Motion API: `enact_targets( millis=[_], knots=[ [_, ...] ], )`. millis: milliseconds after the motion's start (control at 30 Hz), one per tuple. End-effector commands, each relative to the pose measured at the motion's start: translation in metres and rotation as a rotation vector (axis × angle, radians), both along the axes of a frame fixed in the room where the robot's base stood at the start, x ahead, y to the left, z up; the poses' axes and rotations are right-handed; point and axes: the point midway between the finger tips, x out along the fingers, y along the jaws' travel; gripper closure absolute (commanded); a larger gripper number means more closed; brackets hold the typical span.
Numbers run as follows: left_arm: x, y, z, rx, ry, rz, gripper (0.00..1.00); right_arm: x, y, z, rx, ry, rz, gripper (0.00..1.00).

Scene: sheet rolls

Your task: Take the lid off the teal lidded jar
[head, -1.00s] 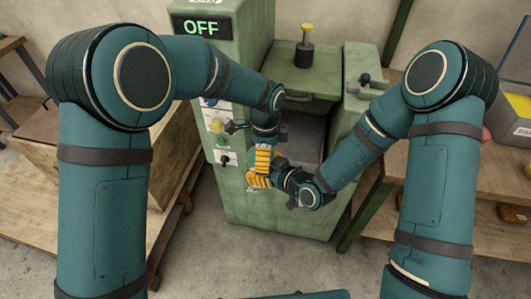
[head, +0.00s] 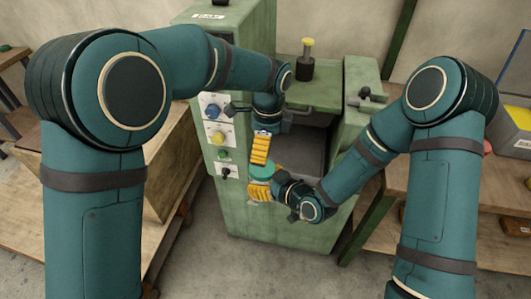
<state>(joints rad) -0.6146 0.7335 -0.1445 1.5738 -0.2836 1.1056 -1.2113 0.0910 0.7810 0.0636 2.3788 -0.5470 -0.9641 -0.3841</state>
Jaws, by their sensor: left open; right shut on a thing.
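The teal lidded jar (head: 263,172) shows as a small round teal top in front of the green machine. My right gripper (head: 259,191), with yellow finger pads, is shut on the jar from the right and hides most of its body. I cannot make out the seam between lid and body. My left gripper (head: 260,150) is open, just above the teal top, with its yellow fingers pointing down. I cannot tell whether its fingertips touch the lid.
The green machine (head: 235,197) with knobs and an open bay stands close behind both grippers. A wooden bench (head: 420,190) is at the right, and another wooden table (head: 150,190) at the left. Bare floor (head: 240,265) lies in front.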

Motion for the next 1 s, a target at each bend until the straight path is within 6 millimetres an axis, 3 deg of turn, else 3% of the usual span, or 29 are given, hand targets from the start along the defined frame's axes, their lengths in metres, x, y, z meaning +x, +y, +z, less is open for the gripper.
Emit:
enact_targets(
  millis=[533,967,1000],
  knots=[
    [-0.004,0.006,-0.069,0.002,0.005,-0.001,0.0,0.0,0.0,0.001,0.001,-0.002,0.0,1.0],
    [-0.004,0.007,-0.079,0.001,0.002,0.0,0.0,0.0,0.0,0.001,0.001,-0.002,0.0,1.0],
    [-0.004,0.007,-0.079,0.001,0.002,0.0,0.11,0.0,0.0,0.001,0.001,-0.002,0.0,1.0]
  ],
)
